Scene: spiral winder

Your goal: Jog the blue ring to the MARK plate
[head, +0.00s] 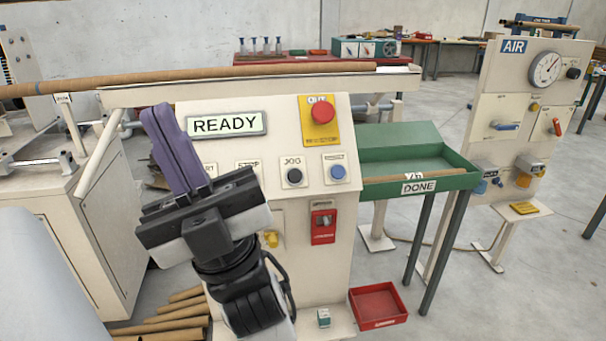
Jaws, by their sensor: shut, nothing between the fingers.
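A long brown tube (210,79) lies along the top of the winder. A narrow blue ring (38,88) is on it near the left edge of the head view. A small plate (63,99) stands just below the tube, right of the ring; its lettering is too small to read surely. The panel display (227,124) reads READY. The black JOG button (294,176) is on the sloped panel. My gripper (157,107), with purple fingers, is shut and empty, left of the display and apart from the JOG button. It partly hides the START and STOP labels.
A red stop button (322,110) on yellow and a blue button (338,172) are near JOG. A red switch box (323,227) is below. A green DONE tray (440,180) stands right, with an AIR panel (535,100) beyond. A red bin (378,304) is on the floor.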

